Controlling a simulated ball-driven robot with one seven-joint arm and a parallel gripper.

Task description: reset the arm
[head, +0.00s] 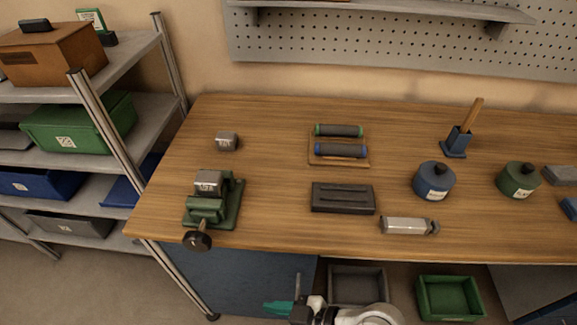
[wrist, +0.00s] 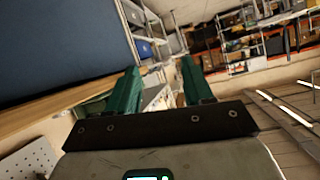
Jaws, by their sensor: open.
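My gripper (head: 278,307) shows at the bottom edge of the head view, in front of the workbench and below its top. Its teal fingers point left, and part of my white arm shows beside them. In the wrist view my gripper (wrist: 160,84) has its two green fingers spread apart with nothing between them. The rest of my arm is cut off by the lower edge of the head view.
The wooden workbench (head: 275,200) carries a green vise (head: 212,208), a dark block (head: 343,198), a grey cylinder (head: 404,226) and two round canisters. Grey and green bins (head: 449,297) sit beneath it. A shelf rack (head: 125,65) stands left. Open floor lies lower left.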

